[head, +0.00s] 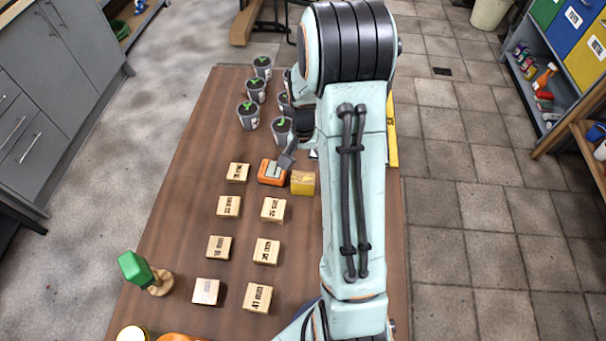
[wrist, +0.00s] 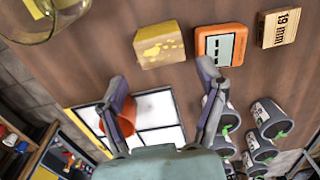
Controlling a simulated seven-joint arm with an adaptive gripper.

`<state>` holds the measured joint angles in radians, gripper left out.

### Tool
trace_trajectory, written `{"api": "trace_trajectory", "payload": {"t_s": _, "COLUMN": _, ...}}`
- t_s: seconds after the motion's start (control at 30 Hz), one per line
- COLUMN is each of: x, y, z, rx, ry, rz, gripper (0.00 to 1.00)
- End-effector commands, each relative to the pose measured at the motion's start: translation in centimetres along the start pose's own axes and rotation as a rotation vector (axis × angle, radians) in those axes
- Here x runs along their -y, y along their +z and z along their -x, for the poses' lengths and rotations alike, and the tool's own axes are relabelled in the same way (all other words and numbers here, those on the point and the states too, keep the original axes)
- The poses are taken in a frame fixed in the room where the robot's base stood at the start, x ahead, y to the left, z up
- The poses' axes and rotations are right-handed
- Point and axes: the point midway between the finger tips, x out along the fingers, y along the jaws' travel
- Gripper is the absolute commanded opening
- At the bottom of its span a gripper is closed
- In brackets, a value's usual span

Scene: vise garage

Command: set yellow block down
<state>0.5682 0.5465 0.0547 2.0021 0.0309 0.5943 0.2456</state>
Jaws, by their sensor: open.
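The yellow block (head: 303,182) rests on the wooden table, just right of an orange device with a grey screen (head: 270,173). It also shows in the wrist view (wrist: 160,46), with worn yellow paint on its face. My gripper (wrist: 163,77) is open and empty. Its fingers are spread wide, and the block lies beyond the fingertips, apart from them. The right finger in the wrist view ends close to the orange device (wrist: 222,45). In the head view my arm hides most of the gripper; one grey finger shows beside the device.
Several wooden blocks with printed labels (head: 267,251) stand in two columns nearer the camera. Several potted seedlings (head: 255,90) stand at the back left. A white paned panel (wrist: 155,115) with a red-orange object (wrist: 125,117) lies below the fingers. A green-headed item (head: 134,267) stands front left.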

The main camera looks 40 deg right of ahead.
Motion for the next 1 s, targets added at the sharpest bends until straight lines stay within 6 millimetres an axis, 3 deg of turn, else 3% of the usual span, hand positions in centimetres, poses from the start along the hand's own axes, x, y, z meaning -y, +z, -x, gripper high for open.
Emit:
{"api": "trace_trajectory", "payload": {"t_s": 0.1, "x": 0.0, "y": -0.1, "z": 2.1, "rx": -0.004, "ry": 0.000, "rz": 0.000, "gripper": 0.71}}
{"api": "trace_trajectory", "payload": {"t_s": 0.23, "x": 0.1, "y": 0.1, "z": 3.5, "rx": -0.003, "ry": 0.000, "rz": 0.005, "gripper": 0.71}}
{"api": "trace_trajectory", "payload": {"t_s": 0.37, "x": 1.5, "y": 2.3, "z": 6.1, "rx": -0.004, "ry": -0.006, "rz": 0.088, "gripper": 0.71}}
{"api": "trace_trajectory", "payload": {"t_s": 0.47, "x": 3.3, "y": 6.6, "z": 9.5, "rx": -0.004, "ry": -0.016, "rz": 0.235, "gripper": 0.71}}
{"api": "trace_trajectory", "payload": {"t_s": 0.53, "x": 4.1, "y": 10.7, "z": 11.8, "rx": 0.000, "ry": -0.025, "rz": 0.364, "gripper": 0.71}}
{"api": "trace_trajectory", "payload": {"t_s": 0.7, "x": 3.5, "y": 19.9, "z": 14.8, "rx": 0.016, "ry": -0.044, "rz": 0.659, "gripper": 0.71}}
{"api": "trace_trajectory", "payload": {"t_s": 0.83, "x": 2.1, "y": 24.3, "z": 15.2, "rx": 0.026, "ry": -0.054, "rz": 0.814, "gripper": 0.71}}
{"api": "trace_trajectory", "payload": {"t_s": 1.0, "x": 1.1, "y": 26.3, "z": 15.2, "rx": 0.033, "ry": -0.058, "rz": 0.892, "gripper": 0.72}}
